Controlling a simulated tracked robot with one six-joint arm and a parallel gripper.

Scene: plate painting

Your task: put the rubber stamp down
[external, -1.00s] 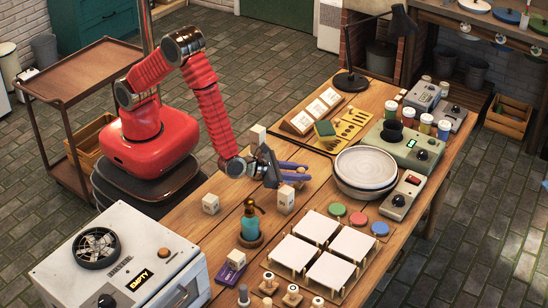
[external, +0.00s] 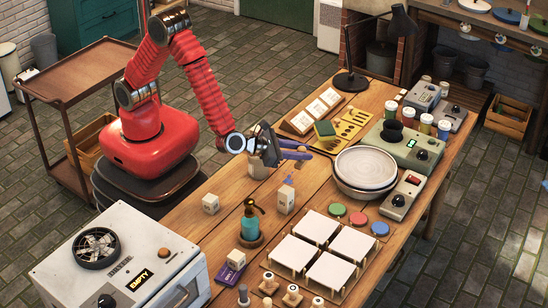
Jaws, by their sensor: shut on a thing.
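My gripper (external: 290,150), with blue-purple fingers, is raised above the wooden table, left of the stacked round plates. It is shut on the rubber stamp, which is too small and too covered by the fingers to make out. A beige object (external: 257,167) stands just below and left of the gripper, partly hidden behind it. A pale block (external: 286,201) stands on the table below the gripper, with a small blue shape just above it. I cannot tell what that blue shape is.
Grey round plates (external: 365,167) are stacked right of the gripper. White square tiles (external: 326,272) on stands, a teal pump bottle (external: 251,228), another pale block (external: 210,203) and small wooden-topped pieces (external: 292,293) fill the front. Bare tabletop (external: 240,188) lies left of the gripper.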

